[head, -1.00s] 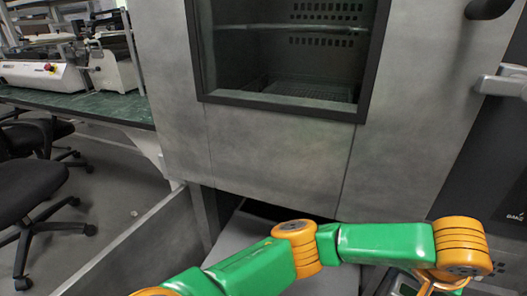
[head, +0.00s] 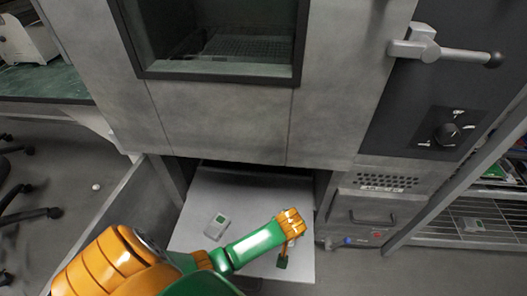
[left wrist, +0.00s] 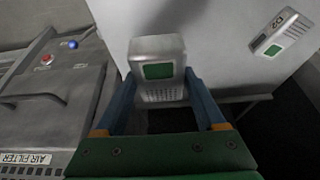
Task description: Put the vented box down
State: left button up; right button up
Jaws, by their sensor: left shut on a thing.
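The vented box (left wrist: 158,72) is grey, with a green screen and a grid of small vents. In the left wrist view it sits between the two blue fingers of my left gripper (left wrist: 162,88), which is shut on it. In the head view my left gripper (head: 282,262) is over the right front part of a pale pull-out shelf (head: 240,190); the box is not clearly visible there. The shelf also fills the upper part of the left wrist view (left wrist: 225,50). I cannot tell whether the box touches it. My right gripper is not in view.
A similar grey device (head: 217,226) with a green screen lies on the shelf's left part, also in the left wrist view (left wrist: 280,33). The cabinet (head: 225,120) stands above the shelf. A metal panel (head: 110,235) stands to the left. The shelf's back middle is clear.

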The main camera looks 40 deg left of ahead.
pick_arm(q)
jog(key=a+f+b, duration=0.1)
jog(key=a+f, duration=0.1)
jog(key=f, duration=0.1)
jog(key=a+f+b, duration=0.1)
jog(key=a+f, duration=0.1)
jog(key=a, duration=0.1)
jog(key=shift+s+f+b, duration=0.15)
jog(key=shift+f+b, duration=0.15)
jog(key=shift+f, duration=0.1)
jog(key=f, duration=0.1)
jog(key=f+b, duration=0.2)
jog(key=shift+a+f, duration=0.15)
jog(key=shift+a, duration=0.15)
jog(key=shift+f, duration=0.25)
jog(key=shift+r, duration=0.2)
jog(key=shift+f, duration=0.1)
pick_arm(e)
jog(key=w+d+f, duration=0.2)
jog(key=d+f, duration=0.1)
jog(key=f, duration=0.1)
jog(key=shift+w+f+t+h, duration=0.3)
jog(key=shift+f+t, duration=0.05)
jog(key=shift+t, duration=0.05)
pick_arm(q)
jog(key=o, duration=1.5)
jog(key=shift+f, duration=0.1)
jog(key=shift+c, duration=0.2)
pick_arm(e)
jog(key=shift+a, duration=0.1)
